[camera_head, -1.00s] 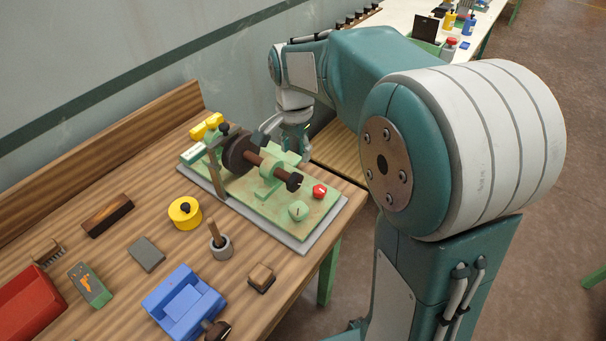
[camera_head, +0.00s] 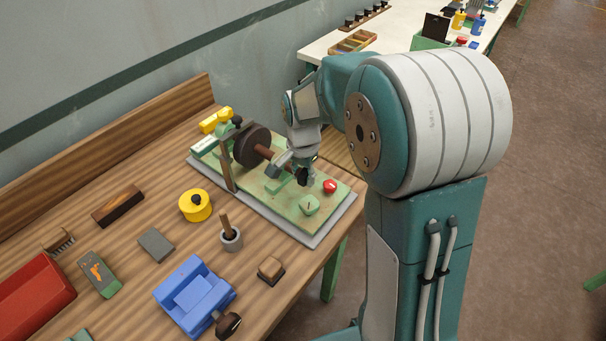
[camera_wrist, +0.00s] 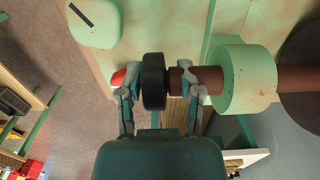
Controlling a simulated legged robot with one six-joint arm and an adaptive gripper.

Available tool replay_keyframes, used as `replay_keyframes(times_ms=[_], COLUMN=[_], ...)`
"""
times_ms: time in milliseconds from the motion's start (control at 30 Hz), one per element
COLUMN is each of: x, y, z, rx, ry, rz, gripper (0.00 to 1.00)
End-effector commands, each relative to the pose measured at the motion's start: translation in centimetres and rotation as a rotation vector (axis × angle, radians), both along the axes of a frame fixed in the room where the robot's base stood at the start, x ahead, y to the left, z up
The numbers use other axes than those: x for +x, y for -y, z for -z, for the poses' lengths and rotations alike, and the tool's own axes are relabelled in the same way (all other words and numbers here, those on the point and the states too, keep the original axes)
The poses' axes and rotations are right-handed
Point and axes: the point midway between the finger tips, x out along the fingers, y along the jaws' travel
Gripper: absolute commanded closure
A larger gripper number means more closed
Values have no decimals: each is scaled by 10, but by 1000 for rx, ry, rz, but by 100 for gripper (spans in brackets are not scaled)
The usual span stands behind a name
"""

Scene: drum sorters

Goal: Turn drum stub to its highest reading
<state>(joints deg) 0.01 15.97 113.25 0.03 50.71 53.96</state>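The drum rig stands on a green plate (camera_head: 290,222) at the bench's right end. Its dark drum (camera_head: 250,146) sits on a brown shaft (camera_head: 265,153), also in the wrist view (camera_wrist: 296,78). The shaft passes through a pale green bearing (camera_wrist: 243,80) and ends in a black round stub (camera_wrist: 153,80). My gripper (camera_head: 292,168) is over this near end. In the wrist view my gripper (camera_wrist: 166,80) has its fingers spread, one on each side of the black stub, with a gap visible on the right. Contact on the left is unclear. I cannot read any scale.
A red knob (camera_head: 330,186) and a pale green knob (camera_head: 309,205) sit on the plate close to my gripper. A brown upright (camera_head: 227,170) stands beside the drum. A yellow pot (camera_head: 195,206), grey cup (camera_head: 232,240) and blue holder (camera_head: 195,290) lie to the left.

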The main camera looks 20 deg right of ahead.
Motion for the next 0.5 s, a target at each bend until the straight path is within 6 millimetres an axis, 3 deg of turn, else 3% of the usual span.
replay_keyframes(times_ms=[33,67,500], x=[0,0,2], y=[1,1,2], z=[0,0,-1], rx=[1,1,0], ry=[-1,0,5], rz=[0,0,1], gripper=[94,100,100])
